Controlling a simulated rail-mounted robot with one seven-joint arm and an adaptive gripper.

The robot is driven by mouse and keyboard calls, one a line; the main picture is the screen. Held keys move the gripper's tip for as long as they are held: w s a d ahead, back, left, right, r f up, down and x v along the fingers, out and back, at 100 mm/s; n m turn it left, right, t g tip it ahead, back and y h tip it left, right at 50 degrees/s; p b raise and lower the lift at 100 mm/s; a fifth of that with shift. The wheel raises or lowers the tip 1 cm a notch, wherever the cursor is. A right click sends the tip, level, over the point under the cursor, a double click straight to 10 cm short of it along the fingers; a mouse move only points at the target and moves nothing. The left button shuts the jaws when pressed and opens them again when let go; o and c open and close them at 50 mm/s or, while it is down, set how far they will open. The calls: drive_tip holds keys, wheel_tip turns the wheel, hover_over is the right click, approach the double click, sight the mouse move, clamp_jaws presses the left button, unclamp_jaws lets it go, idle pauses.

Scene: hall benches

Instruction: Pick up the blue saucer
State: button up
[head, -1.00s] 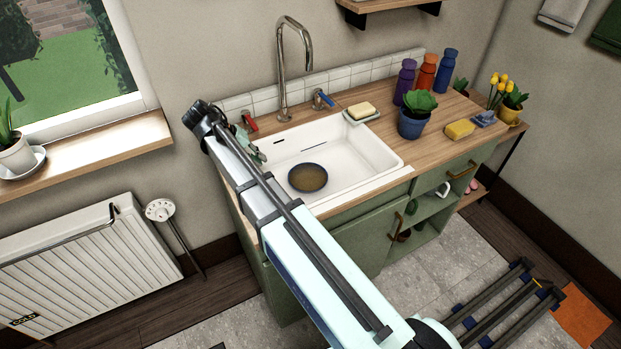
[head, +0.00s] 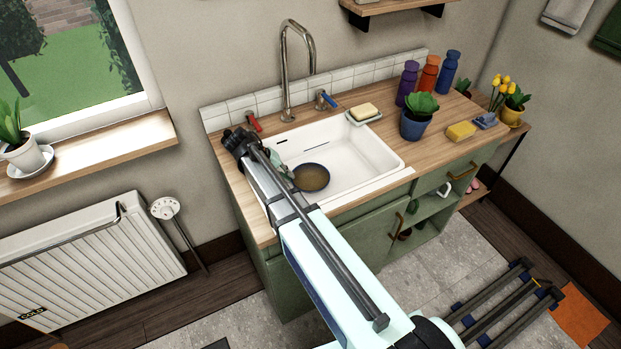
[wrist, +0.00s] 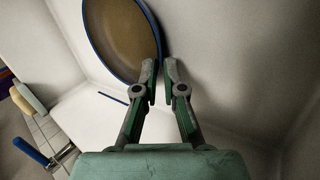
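The blue saucer (head: 313,178) is a round dish with a blue rim and a brown inside, in the white sink. My arm covers its left edge in the head view. In the wrist view the saucer (wrist: 120,40) fills the upper left and looks tilted. My gripper (wrist: 160,70) has a narrow gap between its fingertips, with nothing visibly clamped. The left fingertip overlaps the saucer's right rim in the picture; I cannot tell if they touch. In the head view my gripper is mostly hidden behind the arm, just left of the saucer.
The sink (head: 365,160) has walls close around the saucer. A tall tap (head: 286,75) stands behind it. On the counter to the right are soap on a dish (head: 364,112), a potted plant (head: 417,122), a yellow sponge (head: 461,131) and several bottles (head: 428,74).

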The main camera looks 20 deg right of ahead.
drive_tip(key=shift+x, duration=0.8)
clamp_jaws()
drive_tip(key=shift+r, duration=0.3)
wheel_tip(320, 180, up, 19)
drive_tip(key=b, duration=0.2)
drive_tip(key=shift+r, duration=0.15)
idle(1.1)
drive_tip(key=shift+r, duration=0.1)
